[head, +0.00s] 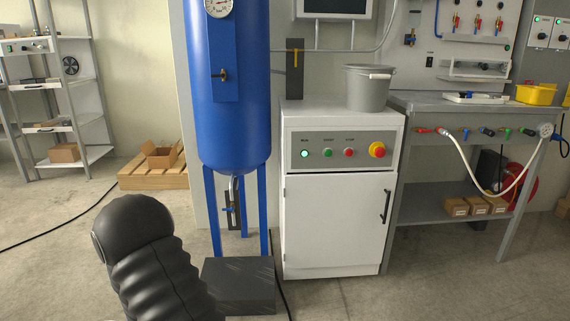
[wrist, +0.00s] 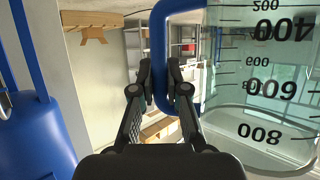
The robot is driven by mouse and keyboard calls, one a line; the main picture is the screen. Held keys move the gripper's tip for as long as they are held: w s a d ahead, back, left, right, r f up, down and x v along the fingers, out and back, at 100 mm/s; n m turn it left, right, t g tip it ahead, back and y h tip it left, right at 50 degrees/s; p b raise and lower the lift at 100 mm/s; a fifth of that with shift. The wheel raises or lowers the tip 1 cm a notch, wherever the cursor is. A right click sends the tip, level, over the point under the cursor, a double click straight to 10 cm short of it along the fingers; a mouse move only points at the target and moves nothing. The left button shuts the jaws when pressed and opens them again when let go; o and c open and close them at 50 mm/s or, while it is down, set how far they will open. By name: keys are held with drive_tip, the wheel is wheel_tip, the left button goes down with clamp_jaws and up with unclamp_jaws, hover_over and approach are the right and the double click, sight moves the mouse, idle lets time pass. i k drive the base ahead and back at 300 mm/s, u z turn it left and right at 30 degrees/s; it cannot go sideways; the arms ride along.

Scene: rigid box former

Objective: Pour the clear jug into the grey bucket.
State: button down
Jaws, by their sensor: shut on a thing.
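The grey bucket (head: 368,90) stands upright on top of the white cabinet (head: 300,112) in the head view, and its inside is hidden. The clear jug (wrist: 232,75) fills the right of the wrist view, with black volume marks and a blue handle (wrist: 160,40). The wrist picture is upside down, since the tank's legs point up in it, so the jug is about upright. My gripper (wrist: 161,82) is shut on the jug's handle. The jug and gripper do not show in the head view. I cannot tell the liquid level.
A blue tank (head: 232,120) on legs stands left of the cabinet, with a dark block (head: 238,284) on the floor before it. A dark upright piece (head: 294,75) stands behind the bucket on its left. A grey workbench (head: 450,104) adjoins on the right. My arm covers the lower left.

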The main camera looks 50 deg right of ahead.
sight(368, 84)
drive_tip(key=u, duration=0.8)
drive_tip(key=k, duration=0.95)
drive_tip(key=z, duration=1.85)
